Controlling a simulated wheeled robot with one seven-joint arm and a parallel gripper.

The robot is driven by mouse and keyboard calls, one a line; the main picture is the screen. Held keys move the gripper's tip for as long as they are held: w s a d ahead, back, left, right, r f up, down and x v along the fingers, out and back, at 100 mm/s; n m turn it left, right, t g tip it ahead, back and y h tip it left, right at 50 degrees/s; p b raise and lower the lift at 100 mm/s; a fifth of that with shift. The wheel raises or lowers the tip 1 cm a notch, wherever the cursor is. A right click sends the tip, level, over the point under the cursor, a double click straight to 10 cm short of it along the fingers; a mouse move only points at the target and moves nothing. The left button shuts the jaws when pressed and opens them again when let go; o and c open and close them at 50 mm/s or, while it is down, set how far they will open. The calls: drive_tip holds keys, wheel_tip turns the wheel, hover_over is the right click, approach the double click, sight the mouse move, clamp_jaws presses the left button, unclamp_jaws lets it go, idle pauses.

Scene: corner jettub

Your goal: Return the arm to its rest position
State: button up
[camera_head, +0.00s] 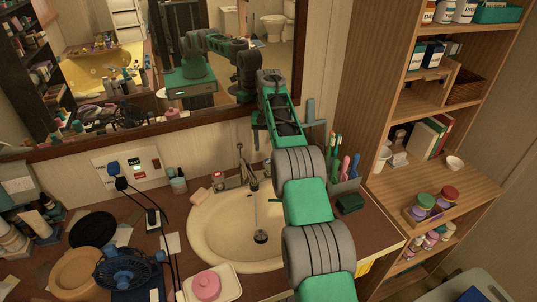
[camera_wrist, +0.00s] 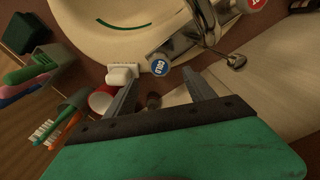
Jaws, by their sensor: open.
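My gripper (camera_wrist: 162,88) is open in the wrist view, its two grey fingers apart with nothing held between them. Beyond the fingers are the chrome faucet (camera_wrist: 195,30) with blue and red caps and the rim of the sink (camera_wrist: 110,35). In the head view my green and grey arm reaches from the bottom right, over the right side of the sink (camera_head: 205,235), towards the wall below the mirror (camera_head: 105,65). The fingertips are hard to make out there. The faucet (camera_head: 250,175) stands left of the arm.
A toothbrush holder (camera_head: 345,185) and a dark green block (camera_head: 350,203) are close right of my arm. A wooden shelf unit (camera_head: 390,110) stands further right. The left counter holds a blue fan (camera_head: 128,268), cables, and a pink round item (camera_head: 206,285) on a tray.

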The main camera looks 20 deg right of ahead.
idle(0.3)
drive_tip(key=s+a+r+n+t, duration=0.2)
drive_tip(key=s+a+r, duration=0.7)
drive_tip(key=s+r, duration=0.45)
drive_tip(key=s+a+f+n+t, duration=0.1)
drive_tip(key=s+a+f, duration=0.1)
drive_tip(key=s, duration=0.9)
drive_tip(key=s+a+f+n, duration=0.2)
drive_tip(key=s+a+f, duration=0.1)
drive_tip(key=s, duration=0.8)
drive_tip(key=shift+s+a+f+t, duration=0.3)
drive_tip(key=shift+s+f+t, duration=0.1)
drive_tip(key=shift+f, duration=0.2)
